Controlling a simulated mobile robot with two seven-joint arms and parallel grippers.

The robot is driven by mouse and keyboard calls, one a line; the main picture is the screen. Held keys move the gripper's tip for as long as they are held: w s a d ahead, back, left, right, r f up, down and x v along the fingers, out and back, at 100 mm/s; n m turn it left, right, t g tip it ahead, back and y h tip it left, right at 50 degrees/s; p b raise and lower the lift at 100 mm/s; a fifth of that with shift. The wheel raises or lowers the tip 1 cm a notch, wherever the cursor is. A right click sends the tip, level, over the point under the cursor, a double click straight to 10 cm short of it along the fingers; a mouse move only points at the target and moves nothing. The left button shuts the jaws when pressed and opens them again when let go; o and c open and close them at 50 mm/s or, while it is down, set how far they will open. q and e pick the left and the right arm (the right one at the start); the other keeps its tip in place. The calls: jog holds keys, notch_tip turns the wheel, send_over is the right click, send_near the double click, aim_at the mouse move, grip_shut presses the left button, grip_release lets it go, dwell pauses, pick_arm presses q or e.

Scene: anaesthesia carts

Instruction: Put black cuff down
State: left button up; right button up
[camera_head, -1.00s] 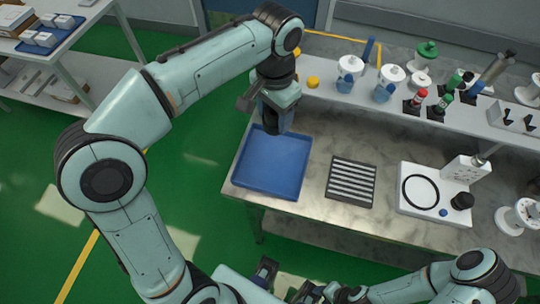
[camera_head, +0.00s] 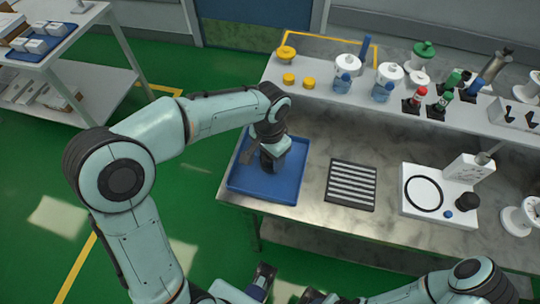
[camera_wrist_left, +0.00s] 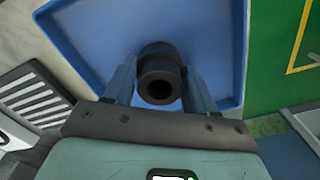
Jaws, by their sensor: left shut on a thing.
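The black cuff (camera_wrist_left: 160,78), a short dark hollow cylinder, sits between the two fingers of my left gripper (camera_wrist_left: 158,88) in the left wrist view. The gripper is shut on it. The blue tray (camera_wrist_left: 215,60) lies below and behind the cuff. In the head view my left gripper (camera_head: 270,160) points down over the blue tray (camera_head: 290,190), inside its outline. The cuff (camera_head: 268,164) is mostly hidden there, and I cannot tell whether it touches the tray floor. My right gripper (camera_head: 285,285) shows only partly at the bottom edge, and its opening is unclear.
A black-and-white striped rack (camera_head: 351,185) lies right of the tray. Farther right is a white fixture (camera_head: 438,205) with a black ring. A raised shelf (camera_head: 330,98) behind holds yellow caps, bottles and spools. Bare metal tabletop (camera_head: 313,200) separates tray and rack.

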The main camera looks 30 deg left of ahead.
pick_arm(q)
jog(key=shift+f, duration=0.2)
jog(key=o, duration=1)
jog(key=shift+o, duration=0.2)
jog(key=shift+r, duration=0.1)
notch_tip(320, 180, up, 12)
jog(key=p, duration=0.2)
jog(key=shift+r, duration=0.15)
